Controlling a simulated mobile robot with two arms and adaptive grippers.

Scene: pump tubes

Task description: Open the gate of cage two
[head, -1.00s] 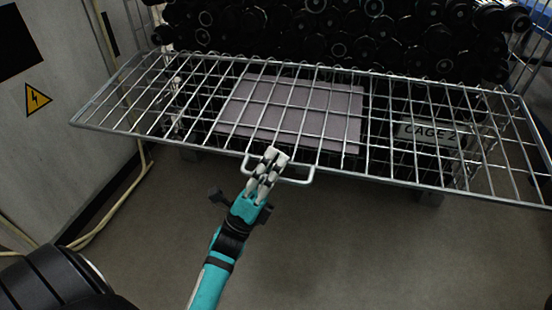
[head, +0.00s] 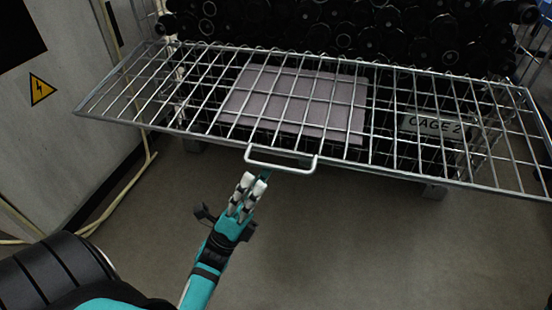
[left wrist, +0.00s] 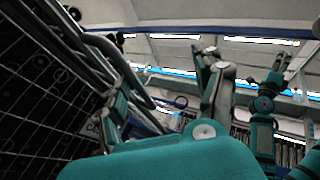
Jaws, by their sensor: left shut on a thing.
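The wire-mesh gate (head: 205,92) of cage two is folded out toward me, roughly flat, with its front edge over the floor. A "CAGE 2" sign (head: 432,125) shows through its mesh at the right. The U-shaped gate handle (head: 285,166) sticks out from the front edge. My left gripper (head: 249,184) is just below the handle's left end, its rear finger reaching the bar. In the left wrist view, the handle bar (left wrist: 128,78) runs by the left finger; the exact contact is unclear. My right gripper (left wrist: 283,62) is raised at the right of that view.
Black cylindrical parts (head: 340,30) are stacked behind the gate. A pale panel (head: 300,102) lies beneath the mesh. A grey cabinet with a yellow warning label (head: 41,89) and a cable stand at the left. The floor (head: 350,235) before the gate is clear.

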